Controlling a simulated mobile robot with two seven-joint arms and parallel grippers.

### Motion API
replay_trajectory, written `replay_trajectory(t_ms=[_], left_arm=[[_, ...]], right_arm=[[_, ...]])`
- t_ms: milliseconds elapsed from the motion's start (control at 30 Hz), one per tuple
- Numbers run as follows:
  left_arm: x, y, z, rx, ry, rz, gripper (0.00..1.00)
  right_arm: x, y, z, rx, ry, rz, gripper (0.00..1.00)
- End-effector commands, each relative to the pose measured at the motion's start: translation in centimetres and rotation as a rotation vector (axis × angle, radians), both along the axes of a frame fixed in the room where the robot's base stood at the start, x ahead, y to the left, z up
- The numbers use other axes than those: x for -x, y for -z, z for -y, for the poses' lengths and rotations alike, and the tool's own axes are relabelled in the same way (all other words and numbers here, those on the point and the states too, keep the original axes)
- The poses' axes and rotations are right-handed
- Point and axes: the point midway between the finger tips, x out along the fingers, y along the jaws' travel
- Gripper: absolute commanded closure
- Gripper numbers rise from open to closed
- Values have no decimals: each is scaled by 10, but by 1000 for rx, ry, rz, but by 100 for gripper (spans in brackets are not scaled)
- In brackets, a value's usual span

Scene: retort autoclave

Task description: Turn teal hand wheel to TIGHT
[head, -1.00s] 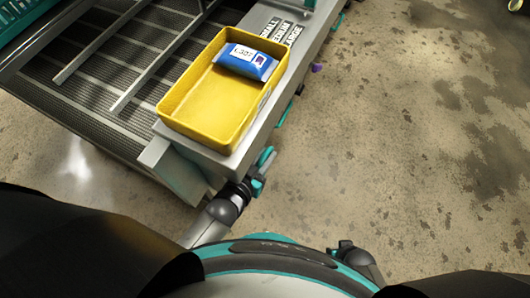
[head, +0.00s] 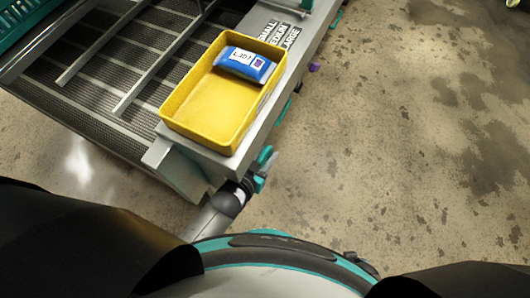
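I see no teal hand wheel that I can make out in the head view. My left gripper (head: 263,167), teal and grey, is beside the near right corner of the grey bench, below the yellow bin. It is seen from above and small, and I cannot tell whether its fingers are open or shut. Nothing is visibly held in it. My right gripper is not in view.
A yellow bin (head: 190,122) with a blue labelled pouch (head: 246,64) stands on a grey ledge (head: 262,113) marked SMALL, MEDIUM, LARGE. A dark slatted conveyor (head: 110,58) lies left. A teal crate (head: 22,28) is at upper left. Stained floor at right is clear.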

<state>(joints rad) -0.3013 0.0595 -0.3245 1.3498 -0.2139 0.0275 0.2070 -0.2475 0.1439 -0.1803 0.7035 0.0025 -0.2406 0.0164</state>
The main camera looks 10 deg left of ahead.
Motion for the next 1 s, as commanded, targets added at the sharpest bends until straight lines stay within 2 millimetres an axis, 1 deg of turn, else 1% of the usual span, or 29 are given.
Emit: replay_trajectory(t_ms=[33, 133, 333, 433, 533, 600, 633, 833, 1000], left_arm=[[0, 0, 0, 0, 0, -1, 61], [0, 0, -1, -1, -2, 0, 50], [-1, 0, -2, -2, -4, 1, 50], [2, -2, -4, -2, -4, 1, 50], [11, -8, -7, -1, -4, -1, 50], [20, -14, -10, -1, -4, -1, 50], [24, -17, -11, -1, -4, -1, 50], [50, -31, -20, -1, -3, -2, 50], [60, -36, -24, -2, -3, -1, 50]], right_arm=[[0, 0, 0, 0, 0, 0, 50], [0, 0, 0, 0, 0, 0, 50], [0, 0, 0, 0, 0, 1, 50], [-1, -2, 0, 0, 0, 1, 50], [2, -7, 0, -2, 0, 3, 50], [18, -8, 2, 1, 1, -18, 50], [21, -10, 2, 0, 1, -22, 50], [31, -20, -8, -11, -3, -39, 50], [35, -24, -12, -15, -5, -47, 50]])
